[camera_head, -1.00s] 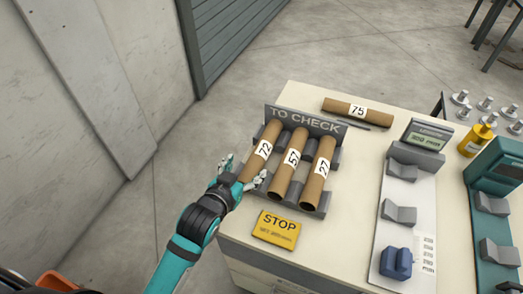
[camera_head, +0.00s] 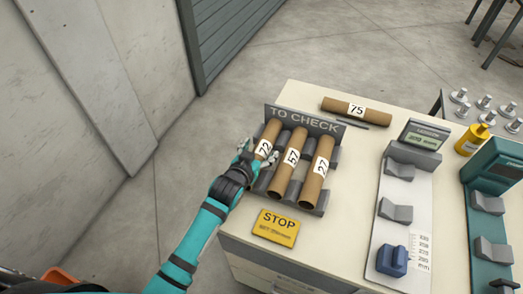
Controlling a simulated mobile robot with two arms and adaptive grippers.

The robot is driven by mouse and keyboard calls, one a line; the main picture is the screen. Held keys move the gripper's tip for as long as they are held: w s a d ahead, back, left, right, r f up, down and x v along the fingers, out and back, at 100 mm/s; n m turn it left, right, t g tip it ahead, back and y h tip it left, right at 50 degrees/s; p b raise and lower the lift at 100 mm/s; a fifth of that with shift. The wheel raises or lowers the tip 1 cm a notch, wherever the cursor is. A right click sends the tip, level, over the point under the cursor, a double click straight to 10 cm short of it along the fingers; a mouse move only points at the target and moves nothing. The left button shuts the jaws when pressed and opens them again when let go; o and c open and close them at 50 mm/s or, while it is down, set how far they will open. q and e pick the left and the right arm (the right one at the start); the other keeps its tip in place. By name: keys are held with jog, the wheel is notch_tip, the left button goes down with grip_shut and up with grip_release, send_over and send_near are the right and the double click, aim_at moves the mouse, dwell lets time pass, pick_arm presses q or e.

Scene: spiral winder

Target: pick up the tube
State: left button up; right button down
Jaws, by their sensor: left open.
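Three brown cardboard tubes lie side by side in a grey rack (camera_head: 321,211) marked TO CHECK: tube 72 (camera_head: 270,132) at the left, tube 57 (camera_head: 290,165) in the middle and tube 27 (camera_head: 318,172) at the right. Another tube, 75 (camera_head: 374,114), lies on the table behind the rack. My left gripper (camera_head: 258,154) is open at tube 72, with its fingers around the tube's middle and partly covering it. I cannot tell whether the fingers touch it. My right gripper is not in view.
A yellow STOP sign (camera_head: 276,227) lies on the white table (camera_head: 335,250) in front of the rack. To the right stand a measuring device with a display (camera_head: 424,136), a blue block (camera_head: 392,261), a yellow bottle (camera_head: 474,139) and a teal machine (camera_head: 500,165).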

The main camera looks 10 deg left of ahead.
pick_arm(q)
jog(key=c, duration=1.3)
jog(key=shift+r, duration=0.1)
